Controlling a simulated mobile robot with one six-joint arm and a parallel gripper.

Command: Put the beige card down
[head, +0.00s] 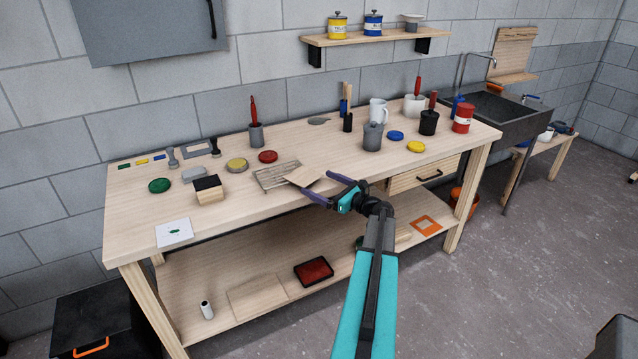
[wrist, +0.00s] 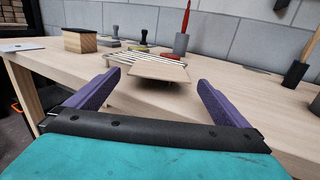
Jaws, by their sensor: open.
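The beige card (head: 304,175) lies near the front edge of the workbench (head: 225,222), by the right end of a slatted rack (head: 268,179). In the wrist view the card (wrist: 160,71) shows straight ahead, in front of the rack's slats (wrist: 148,57), and seems to lean on or overlap the rack. My gripper (head: 319,186) is open at the bench's front edge. Its two purple fingers (wrist: 159,80) stand apart on either side of the card's near edge, with nothing held between them. Whether a finger touches the card I cannot tell.
A grey canister (head: 373,137) stands to the right.

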